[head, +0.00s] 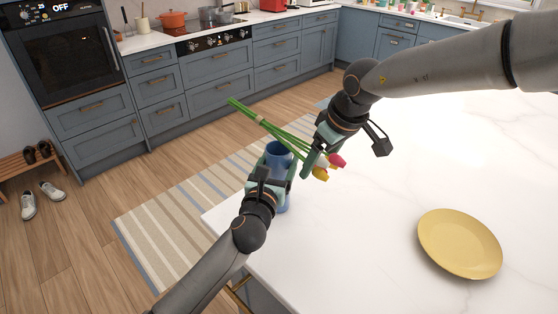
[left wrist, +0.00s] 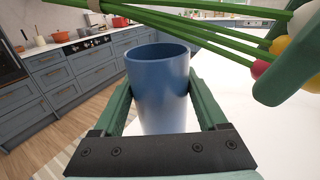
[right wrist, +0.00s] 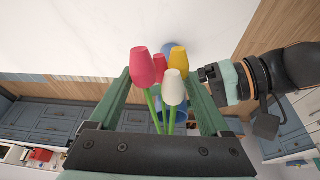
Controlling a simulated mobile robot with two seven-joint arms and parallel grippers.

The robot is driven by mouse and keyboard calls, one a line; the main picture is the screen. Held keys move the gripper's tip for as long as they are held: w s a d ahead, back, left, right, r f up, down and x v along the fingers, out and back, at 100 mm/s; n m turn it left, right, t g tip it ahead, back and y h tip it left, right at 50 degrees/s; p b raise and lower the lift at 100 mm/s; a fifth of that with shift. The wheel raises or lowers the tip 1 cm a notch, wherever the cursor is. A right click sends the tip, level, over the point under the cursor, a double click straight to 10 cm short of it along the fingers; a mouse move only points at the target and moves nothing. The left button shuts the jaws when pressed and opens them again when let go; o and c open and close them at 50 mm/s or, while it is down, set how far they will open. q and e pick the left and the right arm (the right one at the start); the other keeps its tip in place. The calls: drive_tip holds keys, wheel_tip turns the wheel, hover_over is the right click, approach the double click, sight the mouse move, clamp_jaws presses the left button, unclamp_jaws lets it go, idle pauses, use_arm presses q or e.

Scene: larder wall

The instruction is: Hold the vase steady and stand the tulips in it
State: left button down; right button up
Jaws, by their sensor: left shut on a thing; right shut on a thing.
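The blue vase (head: 279,151) stands upright near the corner of the white counter. My left gripper (head: 278,166) is shut on it, with one green finger on each side; the left wrist view shows the open mouth of the vase (left wrist: 159,52). My right gripper (head: 314,157) is shut on the bundle of tulips (head: 262,121). The tulips lie aslant, cut ends at the upper left and blooms low at the right, next to the vase. In the left wrist view the stems (left wrist: 205,36) cross above the rim. The right wrist view shows pink, yellow and white blooms (right wrist: 174,85).
A yellow plate (head: 460,243) lies on the white counter (head: 400,170) at the right. The counter around it is clear. Beyond the counter edge are a striped rug (head: 180,215) and the wooden floor. Blue cabinets with a stove stand at the back.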

drive_tip(key=o, duration=1.4)
drive_tip(key=shift+o, duration=0.2)
drive_tip(key=v, duration=1.2)
